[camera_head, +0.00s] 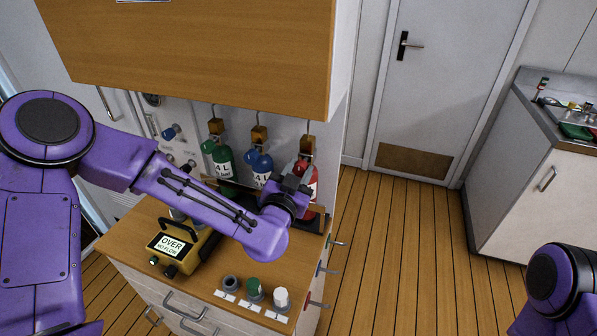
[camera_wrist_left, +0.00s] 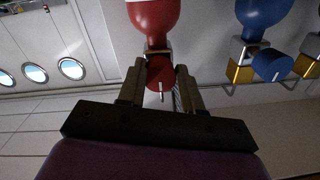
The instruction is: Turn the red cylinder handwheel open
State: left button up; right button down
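The red cylinder (camera_head: 309,183) hangs at the right end of a row of gas cylinders above the wooden counter. It also shows in the left wrist view (camera_wrist_left: 153,16), which looks upside down. Its red handwheel (camera_wrist_left: 160,72) fills the gap between the fingers of my left gripper (camera_wrist_left: 160,84), which look shut on it. In the head view my left gripper (camera_head: 300,178) is at the red cylinder's valve and hides part of it. My right gripper is out of view; only a purple part of that arm shows at the bottom right.
A green cylinder (camera_head: 221,160) and a blue cylinder (camera_head: 260,167) hang to the left. A yellow device reading "OVER NO FLOW" (camera_head: 178,250) and several knobs (camera_head: 254,290) are on the counter (camera_head: 215,272). A wooden cabinet (camera_head: 200,45) overhangs. Floor at right is clear.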

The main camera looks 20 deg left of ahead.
pick_arm(q)
jog(key=c, duration=0.4)
jog(key=shift+n, duration=0.3)
